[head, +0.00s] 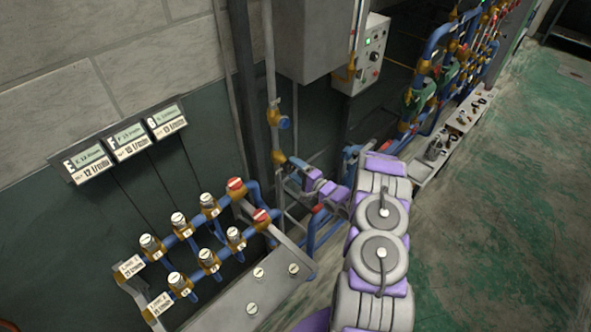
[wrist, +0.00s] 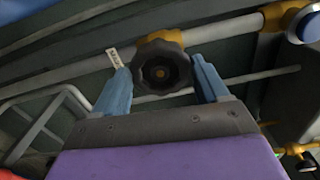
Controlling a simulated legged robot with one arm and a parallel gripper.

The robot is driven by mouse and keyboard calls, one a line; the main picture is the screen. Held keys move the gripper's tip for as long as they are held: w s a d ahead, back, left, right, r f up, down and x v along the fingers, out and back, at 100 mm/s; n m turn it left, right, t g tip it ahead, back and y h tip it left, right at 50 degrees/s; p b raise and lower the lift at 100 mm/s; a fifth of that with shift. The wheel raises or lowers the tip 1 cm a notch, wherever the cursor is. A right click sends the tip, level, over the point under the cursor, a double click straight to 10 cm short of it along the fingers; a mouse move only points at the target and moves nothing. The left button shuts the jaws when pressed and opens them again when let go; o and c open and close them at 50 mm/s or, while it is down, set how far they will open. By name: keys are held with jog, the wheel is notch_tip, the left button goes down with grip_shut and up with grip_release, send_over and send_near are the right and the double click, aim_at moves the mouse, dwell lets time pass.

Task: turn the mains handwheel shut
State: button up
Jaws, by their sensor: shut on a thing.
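A small tag (wrist: 114,58) hangs beside the left fingertip. In the head view my gripper (head: 288,168) reaches to the pipework by the wall. The handwheel cannot be made out there, and the wheel's turn position is unclear.
A valve manifold (head: 209,257) with blue pipes and brass fittings stands to the left of my arm. A grey control box (head: 366,58) is on the wall behind. The green floor (head: 500,220) is clear.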

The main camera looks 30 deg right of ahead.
jog(key=shift+d, duration=0.1)
jog(key=o, duration=1.1)
jog(key=shift+c, duration=0.2)
jog(key=shift+s, duration=0.1)
jog(key=p+v, duration=0.1)
jog(key=v, duration=0.5)
jog(key=shift+s, duration=0.4)
